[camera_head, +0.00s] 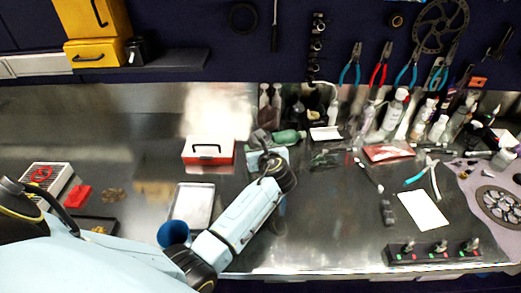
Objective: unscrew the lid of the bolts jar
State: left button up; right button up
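My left arm reaches in from the lower left, and its gripper (262,138) is over the back middle of the steel bench. It is beside a green bottle (289,137) lying on its side. The fingers are small and partly hidden by the wrist, so I cannot tell whether they are open or shut, or on anything. I cannot make out a bolts jar or its lid for certain; it may be hidden behind the gripper. My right gripper is not in view.
A red and white box (208,150) and a grey tray (193,203) are left of the gripper. A blue cup (172,233) stands near my forearm. Bottles (393,112), pliers (432,178) and a white sheet (423,210) are at the right.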

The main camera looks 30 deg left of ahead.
pick_arm(q)
notch_tip(320, 180, up, 10)
jog(key=shift+r+p, duration=0.1)
jog(key=shift+p, duration=0.95)
jog(key=o, duration=0.4)
jog(key=shift+c, duration=0.2)
jog(key=c, duration=0.7)
